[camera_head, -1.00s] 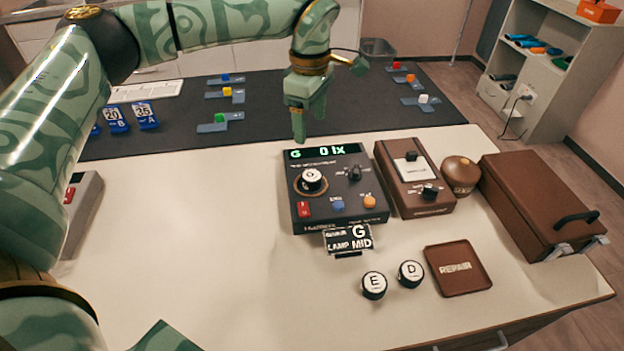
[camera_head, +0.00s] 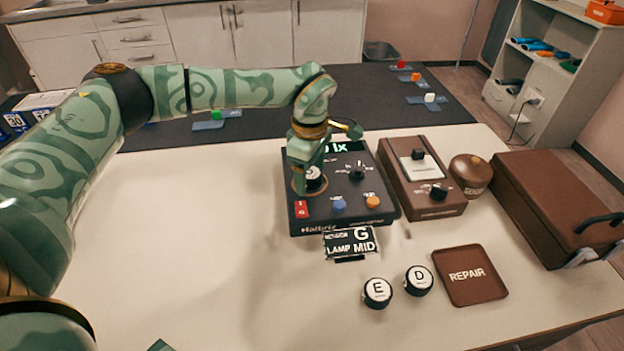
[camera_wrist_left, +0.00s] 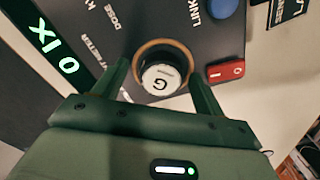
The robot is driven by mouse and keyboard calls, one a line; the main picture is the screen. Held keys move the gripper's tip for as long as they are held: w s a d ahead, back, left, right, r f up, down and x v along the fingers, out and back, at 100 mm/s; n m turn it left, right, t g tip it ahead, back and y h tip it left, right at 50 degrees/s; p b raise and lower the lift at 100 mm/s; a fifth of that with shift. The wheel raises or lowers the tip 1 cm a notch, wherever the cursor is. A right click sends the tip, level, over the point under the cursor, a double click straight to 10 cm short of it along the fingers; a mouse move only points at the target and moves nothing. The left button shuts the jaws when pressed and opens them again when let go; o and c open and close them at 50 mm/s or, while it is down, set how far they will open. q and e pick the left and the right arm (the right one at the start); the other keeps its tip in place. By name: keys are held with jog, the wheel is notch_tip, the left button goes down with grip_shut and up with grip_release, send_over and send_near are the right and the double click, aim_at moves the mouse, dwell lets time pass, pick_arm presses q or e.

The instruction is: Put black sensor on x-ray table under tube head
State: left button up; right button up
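Several round black pieces with white lettered tops are in the head view, and I cannot tell which one is the black sensor. Piece G (camera_head: 313,180) sits in a brown ring on the dark meter box (camera_head: 352,211); it also shows in the left wrist view (camera_wrist_left: 160,80). Piece E (camera_head: 377,292) and piece D (camera_head: 418,280) stand on the white table (camera_head: 215,265). My left gripper (camera_head: 308,178) is over G, fingers open on either side of it, with gaps visible in the left wrist view. I cannot make out an x-ray table or tube head.
A label stand (camera_head: 349,243) stands before the meter. To its right are a brown box (camera_head: 430,205), a brown round pot (camera_head: 466,172), a brown case (camera_head: 560,200) and a brown REPAIR tray (camera_head: 485,297). The white table's left side looks clear.

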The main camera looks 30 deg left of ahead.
pick_arm(q)
jog(key=shift+c, duration=0.7)
jog(key=c, duration=1)
jog(key=shift+c, duration=0.2)
jog(key=shift+r, duration=0.2)
